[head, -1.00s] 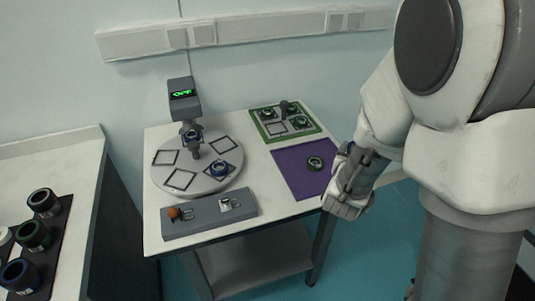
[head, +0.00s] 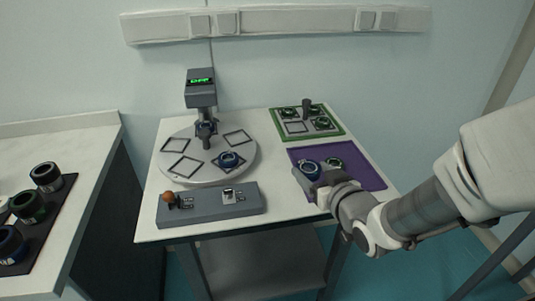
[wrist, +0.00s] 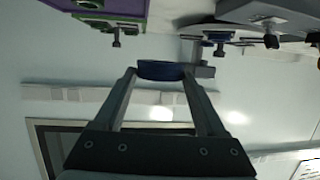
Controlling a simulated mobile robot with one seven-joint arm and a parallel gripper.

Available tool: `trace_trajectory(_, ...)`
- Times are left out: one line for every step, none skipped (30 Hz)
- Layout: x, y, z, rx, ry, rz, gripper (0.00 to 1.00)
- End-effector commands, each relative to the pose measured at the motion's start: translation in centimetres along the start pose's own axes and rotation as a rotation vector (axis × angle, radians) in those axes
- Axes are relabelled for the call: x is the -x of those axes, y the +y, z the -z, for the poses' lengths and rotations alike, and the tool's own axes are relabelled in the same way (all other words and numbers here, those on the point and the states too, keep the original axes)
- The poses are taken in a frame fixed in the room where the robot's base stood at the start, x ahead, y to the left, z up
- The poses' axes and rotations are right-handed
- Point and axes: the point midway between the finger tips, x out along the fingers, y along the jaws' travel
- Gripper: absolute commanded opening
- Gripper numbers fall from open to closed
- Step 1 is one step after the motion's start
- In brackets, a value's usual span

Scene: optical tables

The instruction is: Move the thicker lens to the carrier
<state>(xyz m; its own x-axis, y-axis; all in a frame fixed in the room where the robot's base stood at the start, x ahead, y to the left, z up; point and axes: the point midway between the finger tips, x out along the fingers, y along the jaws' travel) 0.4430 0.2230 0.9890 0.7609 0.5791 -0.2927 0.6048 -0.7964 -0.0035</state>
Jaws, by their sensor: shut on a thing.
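My gripper (head: 306,172) is shut on a blue-rimmed round lens (head: 309,167) above the left part of the purple mat (head: 360,174). The wrist view shows the blue rim (wrist: 160,70) pinched between both fingertips. A dark green-rimmed lens (head: 333,163) lies on the mat, just right of the held one. The green-edged board (head: 336,133) behind, with an upright dark post (head: 306,106), looks like the carrier. It bears several green-rimmed lenses and an empty square frame (head: 296,128). Another blue-rimmed lens (head: 228,160) sits on the round turntable (head: 205,172). Lens thicknesses are hard to compare.
A dark instrument with a green display (head: 201,88) stands over the turntable, which has several empty square frames. A grey control box (head: 215,208) with an orange knob (head: 169,197) lies at the front edge. Dark cylinders (head: 47,176) stand on the left bench.

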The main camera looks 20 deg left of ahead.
Motion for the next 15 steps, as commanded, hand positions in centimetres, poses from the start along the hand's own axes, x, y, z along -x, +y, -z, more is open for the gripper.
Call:
trace_trajectory(-0.3,-0.4,-0.3,0.006,-0.001,0.012,0.16)
trace_trajectory(-0.5,-0.5,-0.4,0.008,-0.002,0.017,0.16)
trace_trajectory(-1.0,-0.7,-0.6,0.008,-0.003,0.021,0.16)
trace_trajectory(-1.5,-0.8,-0.7,0.008,-0.003,0.022,0.16)
trace_trajectory(-2.1,-1.0,-0.9,0.008,-0.003,0.023,0.16)
trace_trajectory(-2.9,-1.2,-1.2,0.008,-0.004,0.023,0.16)
trace_trajectory(-3.6,-1.3,-1.3,0.008,-0.004,0.022,0.16)
trace_trajectory(-4.3,-1.5,-1.5,0.008,-0.004,0.023,0.16)
trace_trajectory(-5.3,-1.6,-1.8,0.007,-0.005,0.022,0.16)
trace_trajectory(-6.0,-1.8,-1.9,0.008,-0.004,0.022,0.16)
trace_trajectory(-6.7,-1.9,-2.1,0.008,-0.004,0.022,0.16)
trace_trajectory(-7.6,-2.1,-2.4,0.007,-0.004,0.022,0.16)
trace_trajectory(-8.3,-2.2,-2.5,0.008,-0.003,0.021,0.16)
trace_trajectory(-9.0,-2.4,-2.7,0.008,-0.004,0.021,0.16)
trace_trajectory(-9.8,-2.5,-2.9,0.008,-0.004,0.021,0.16)
